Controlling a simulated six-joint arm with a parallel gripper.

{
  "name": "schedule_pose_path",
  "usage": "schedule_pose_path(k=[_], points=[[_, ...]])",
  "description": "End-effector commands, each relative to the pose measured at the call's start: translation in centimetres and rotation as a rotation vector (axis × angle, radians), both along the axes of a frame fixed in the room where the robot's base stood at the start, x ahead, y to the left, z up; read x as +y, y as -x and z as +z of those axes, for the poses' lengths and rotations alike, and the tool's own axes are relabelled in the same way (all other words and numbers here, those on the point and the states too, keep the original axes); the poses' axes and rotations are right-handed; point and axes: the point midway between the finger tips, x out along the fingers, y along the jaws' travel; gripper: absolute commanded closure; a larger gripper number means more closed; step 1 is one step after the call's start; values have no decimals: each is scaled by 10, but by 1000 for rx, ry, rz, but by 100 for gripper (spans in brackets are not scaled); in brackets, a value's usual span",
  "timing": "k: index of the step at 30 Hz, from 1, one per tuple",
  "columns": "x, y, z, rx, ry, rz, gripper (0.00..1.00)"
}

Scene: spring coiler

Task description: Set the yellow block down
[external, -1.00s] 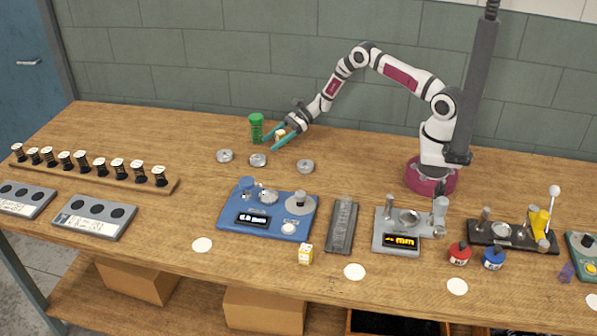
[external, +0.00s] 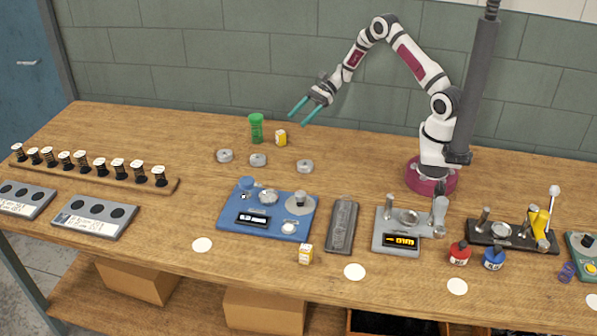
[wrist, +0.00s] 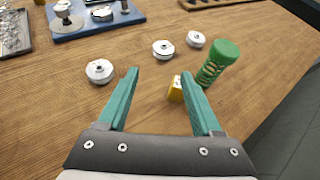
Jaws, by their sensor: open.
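The yellow block (external: 281,138), with a pale marked face, stands on the wooden table at the back, just right of the green cylinder (external: 256,128). In the wrist view the yellow block (wrist: 176,89) shows partly behind the right finger. My gripper (external: 303,110) is open and empty, raised above and a little right of the block, apart from it. Its two teal fingers (wrist: 158,95) are spread wide in the wrist view. A second yellow-and-white block (external: 305,254) stands near the front, below the blue device.
Several silver round pieces (external: 258,160) lie in front of the block. The green cylinder (wrist: 218,62) stands close beside it. A blue device (external: 267,215) and a grey scale-like device (external: 402,231) stand further forward. The table right of the block is clear.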

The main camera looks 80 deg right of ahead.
Motion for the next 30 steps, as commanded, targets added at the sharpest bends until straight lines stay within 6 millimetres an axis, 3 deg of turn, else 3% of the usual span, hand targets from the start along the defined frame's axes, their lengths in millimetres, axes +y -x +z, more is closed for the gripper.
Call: schedule_pose_path(k=[1, 3, 5, 7, 9, 12, 15, 19, 30], points=[[30, 10, 31, -23, 70, 121, 33], [79, 43, 72, -50, 196, 338, 33], [116, 82, 101, -81, 316, 526, 33], [149, 138, 127, -125, 468, 749, 33], [167, 198, 141, -176, 628, 960, 33], [168, 267, 144, -246, 837, 1202, 33], [157, 307, 138, -298, 986, 1351, 33], [147, 325, 133, -326, 1073, 1429, 33], [146, 326, 132, -324, 1078, 1433, 33]])
